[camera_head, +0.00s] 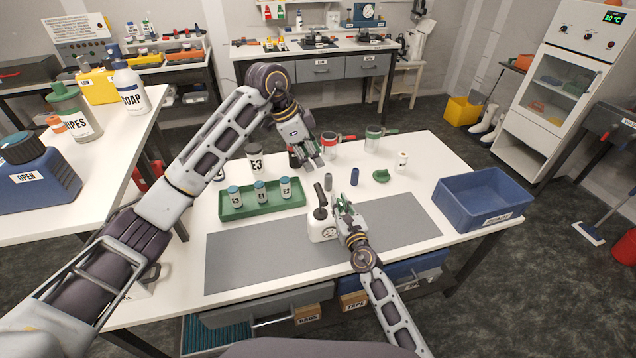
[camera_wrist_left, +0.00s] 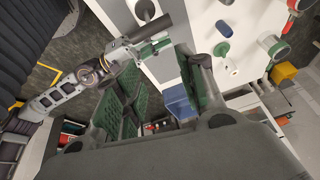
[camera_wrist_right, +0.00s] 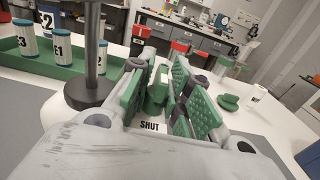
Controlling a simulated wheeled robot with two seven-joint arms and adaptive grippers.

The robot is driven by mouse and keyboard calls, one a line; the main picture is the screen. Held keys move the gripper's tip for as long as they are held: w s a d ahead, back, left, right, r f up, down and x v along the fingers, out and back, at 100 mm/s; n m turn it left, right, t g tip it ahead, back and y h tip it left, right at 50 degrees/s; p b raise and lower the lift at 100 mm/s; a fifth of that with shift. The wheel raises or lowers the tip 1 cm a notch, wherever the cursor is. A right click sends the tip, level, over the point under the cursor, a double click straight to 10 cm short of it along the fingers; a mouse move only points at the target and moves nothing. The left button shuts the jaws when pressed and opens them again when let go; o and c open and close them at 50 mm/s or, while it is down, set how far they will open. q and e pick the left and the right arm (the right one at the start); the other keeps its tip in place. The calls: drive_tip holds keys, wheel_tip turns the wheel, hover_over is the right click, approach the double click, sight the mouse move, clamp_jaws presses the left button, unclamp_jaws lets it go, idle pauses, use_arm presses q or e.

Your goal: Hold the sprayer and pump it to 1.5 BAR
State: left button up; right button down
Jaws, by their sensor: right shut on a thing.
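The white sprayer (camera_head: 318,230) stands on the grey mat, with a round gauge on its front and a black pump handle (camera_head: 320,205) rising from its top. In the right wrist view its black pump rod (camera_wrist_right: 92,45) stands at left and a label reads SHUT. My right gripper (camera_head: 345,205) is shut on the sprayer's green top part (camera_wrist_right: 157,92), beside the pump. My left gripper (camera_head: 314,162) is open and empty above the back of the table, behind the sprayer and apart from it. The gauge reading is too small to tell.
A green tray (camera_head: 235,213) with several labelled vials is left of the sprayer. Behind are a bottle marked E3 (camera_head: 255,158), a dark blue cylinder (camera_head: 354,177) and a green lid (camera_head: 381,176). A blue bin (camera_head: 470,205) stands at right. The grey mat (camera_head: 245,265) is mostly clear.

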use_arm(q)
drive_tip(key=d+r+m, duration=0.1)
drive_tip(key=w+d+r+m, duration=0.1)
drive_tip(key=d+r, duration=0.1)
drive_tip(key=shift+d+r+m, duration=0.1)
drive_tip(key=shift+d+m, duration=0.15)
drive_tip(key=shift+m, duration=0.15)
clamp_jaws()
drive_tip(key=shift+w+a+m+g+y, duration=0.15)
drive_tip(key=shift+a+m+g+y, duration=0.45)
drive_tip(key=shift+m, duration=1.65)
drive_tip(key=shift+w+a+m+g+y, duration=0.2)
drive_tip(key=shift+a+m+g, duration=0.5)
drive_tip(key=shift+m, duration=1.5)
drive_tip(key=shift+w+a+m+g+y, duration=0.1)
drive_tip(key=shift+a+m+g+y, duration=0.55)
drive_tip(key=shift+m, duration=1.6)
drive_tip(key=shift+d, duration=0.25)
